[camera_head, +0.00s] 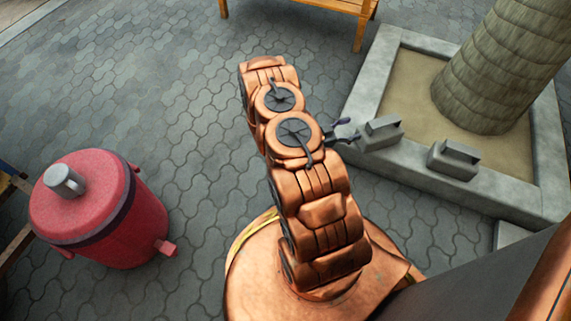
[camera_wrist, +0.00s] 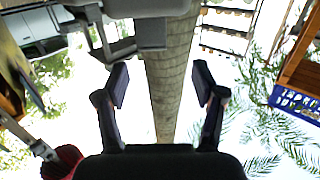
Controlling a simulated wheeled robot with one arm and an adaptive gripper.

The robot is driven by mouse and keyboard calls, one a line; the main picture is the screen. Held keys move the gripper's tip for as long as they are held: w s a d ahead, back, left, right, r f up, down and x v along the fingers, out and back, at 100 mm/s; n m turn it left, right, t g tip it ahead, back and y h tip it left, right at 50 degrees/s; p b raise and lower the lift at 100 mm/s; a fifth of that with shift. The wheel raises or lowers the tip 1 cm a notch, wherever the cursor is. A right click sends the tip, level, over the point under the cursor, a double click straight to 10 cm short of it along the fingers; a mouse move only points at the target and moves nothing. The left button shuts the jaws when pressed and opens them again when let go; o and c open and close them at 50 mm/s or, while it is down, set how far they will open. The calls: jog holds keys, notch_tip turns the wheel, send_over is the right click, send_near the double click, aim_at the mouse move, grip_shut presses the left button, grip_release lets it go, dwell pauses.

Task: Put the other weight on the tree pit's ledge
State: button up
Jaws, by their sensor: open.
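The tree pit is a square grey stone ledge (camera_head: 392,160) around sandy soil and a palm trunk (camera_head: 500,75). Two grey block weights with handles show on its near ledge: the left weight (camera_head: 380,133) and the right weight (camera_head: 456,160), a little apart. My gripper (camera_head: 345,130) is just left of the left weight, and its fingers look apart. In the wrist view, my gripper (camera_wrist: 162,85) is open with nothing between its fingertips. A grey weight with a handle (camera_wrist: 150,33) shows at the top edge there, partly cut off.
A red drum-shaped cooler (camera_head: 105,225) with a grey mug-like item (camera_head: 65,181) on top stands at left. A wooden bench (camera_head: 310,8) is at the back. A grey block (camera_head: 508,234) lies right, partly hidden. Paving (camera_head: 170,110) between cooler and bench is clear.

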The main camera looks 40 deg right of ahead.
jog(key=w+a+r+n+t+y, duration=0.1)
jog(key=w+a+n+t+y, duration=0.25)
jog(key=w, duration=0.75)
jog(key=w+a+r+t+y, duration=0.1)
jog(key=w+a+t+y, duration=0.35)
jog(key=w, duration=0.65)
jog(key=w+a+r+n+t+y, duration=0.2)
jog(key=w+a+r+n+y, duration=0.3)
jog(key=a, duration=0.6)
jog(key=w+a+r+n+t+y, duration=0.15)
jog(key=a+r, duration=0.45)
jog(key=a, duration=0.6)
jog(key=s+a+r+n+g+y, duration=0.1)
jog(key=s+a+r+n+y, duration=0.1)
jog(key=s+a+r+n, duration=0.4)
jog(key=s+a+r+n+g+y, duration=0.1)
jog(key=s+a+r+g+y, duration=0.1)
jog(key=s+a+r, duration=0.5)
jog(key=s+r+n+g+h, duration=0.1)
jog(key=s+r+n+g, duration=0.1)
jog(key=s, duration=1.1)
jog(key=s+r+n+g+h, duration=0.1)
jog(key=s+r+n+g, duration=0.2)
jog(key=s, duration=1)
jog(key=shift+s, duration=0.2)
